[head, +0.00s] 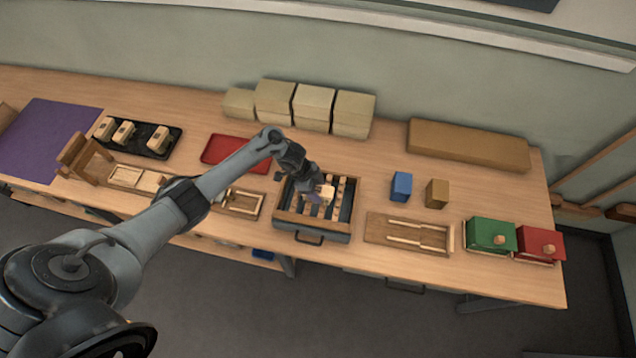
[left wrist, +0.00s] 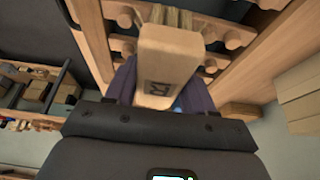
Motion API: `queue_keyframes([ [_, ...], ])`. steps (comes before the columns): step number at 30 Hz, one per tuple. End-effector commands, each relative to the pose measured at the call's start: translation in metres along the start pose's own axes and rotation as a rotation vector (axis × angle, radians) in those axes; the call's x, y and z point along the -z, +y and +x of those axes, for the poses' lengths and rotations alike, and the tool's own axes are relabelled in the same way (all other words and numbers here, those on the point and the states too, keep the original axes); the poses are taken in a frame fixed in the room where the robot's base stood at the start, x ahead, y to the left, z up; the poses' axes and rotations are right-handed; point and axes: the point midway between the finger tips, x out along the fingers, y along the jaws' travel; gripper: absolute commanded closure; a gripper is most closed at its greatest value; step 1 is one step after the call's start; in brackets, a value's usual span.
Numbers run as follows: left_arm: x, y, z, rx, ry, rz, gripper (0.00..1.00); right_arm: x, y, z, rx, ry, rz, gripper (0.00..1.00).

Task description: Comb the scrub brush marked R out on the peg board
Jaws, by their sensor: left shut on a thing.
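My left gripper (head: 318,192) is over the peg board (head: 298,219), a dark-floored wooden frame with rows of pegs and a front handle. It is shut on the scrub brush marked R (left wrist: 165,62), a pale wooden block with a dark letter on its face. The brush also shows in the head view (head: 327,192). In the left wrist view its tan bristles (left wrist: 172,18) point at the pegs (left wrist: 232,38), close to or among them; I cannot tell if they touch. The gripper's fingers flank the block. My right gripper is not in view.
A black tray (head: 172,154) with several pale blocks and a red tray (head: 210,153) lie to the left. A blue block (head: 401,186), a tan block (head: 437,193), a green box (head: 490,234) and a red box (head: 541,243) stand to the right. Pale blocks (head: 312,106) line the back.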

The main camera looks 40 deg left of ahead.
Motion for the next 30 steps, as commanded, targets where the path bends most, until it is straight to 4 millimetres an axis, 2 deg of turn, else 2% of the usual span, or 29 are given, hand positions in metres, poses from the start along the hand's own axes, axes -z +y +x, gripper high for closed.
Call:
queue_keyframes([
  [1,0.001,0.006,-0.003,-0.003,-0.001,0.000,0.71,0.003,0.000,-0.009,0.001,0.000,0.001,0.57],
  [6,0.000,0.017,-0.001,-0.003,-0.001,0.000,0.71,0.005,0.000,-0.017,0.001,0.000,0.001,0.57],
  [14,-0.001,0.023,0.002,-0.002,0.000,0.000,0.71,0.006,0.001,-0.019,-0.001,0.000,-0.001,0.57],
  [30,-0.003,-0.013,0.003,0.000,-0.003,-0.003,0.71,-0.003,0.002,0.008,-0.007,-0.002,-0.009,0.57],
])
